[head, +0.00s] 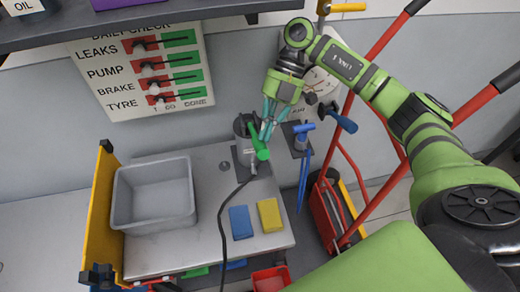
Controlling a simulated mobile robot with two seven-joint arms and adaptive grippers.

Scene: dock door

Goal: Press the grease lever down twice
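The grease lever is a short green handle (260,146) on a grey cylindrical pump (245,151) at the back right of the bench top. A black hose runs from the pump toward the front. My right gripper (267,132) reaches in from the right and points down, its teal fingers just above and beside the green handle. I cannot tell whether the fingers touch the handle, or whether they are open or shut. The fingers partly hide the pump's right side. My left gripper is not in view.
A grey bin (153,196) stands on the left of the bench (190,254), beside a yellow side panel (103,222). Blue (240,222) and yellow (269,215) blocks lie in front of the pump. A blue-handled fitting (302,135) and red trolley (331,214) are to the right.

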